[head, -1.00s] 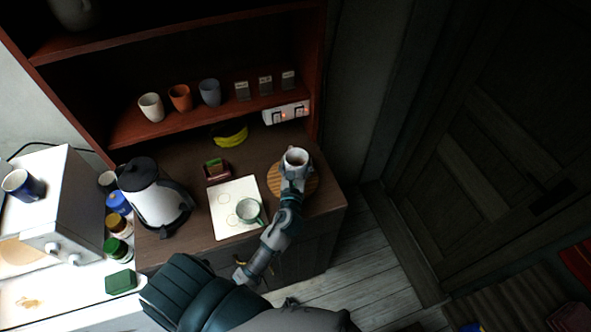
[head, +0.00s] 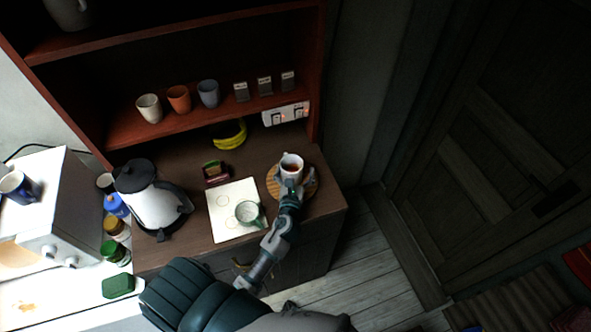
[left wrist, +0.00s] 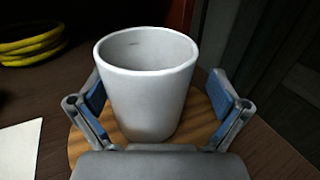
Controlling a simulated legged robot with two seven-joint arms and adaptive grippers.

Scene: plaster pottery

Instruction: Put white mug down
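The white mug (head: 292,161) stands upright on a round wooden board (head: 273,184) at the right end of the cabinet top. The mug (left wrist: 148,100) fills the middle of the left wrist view, with the board (left wrist: 80,147) under it. My left gripper (head: 291,184) is at the near side of the mug. In the left wrist view its fingers (left wrist: 158,98) are spread on either side of the mug. A clear gap shows on the right; the left finger is very close to the mug's side. My right gripper is not in view.
A pale green cup (head: 247,212) stands on a white sheet (head: 222,200) left of the board. A kettle (head: 152,200) is farther left. Several cups and small boxes line the shelf above. The cabinet's right edge is close to the board.

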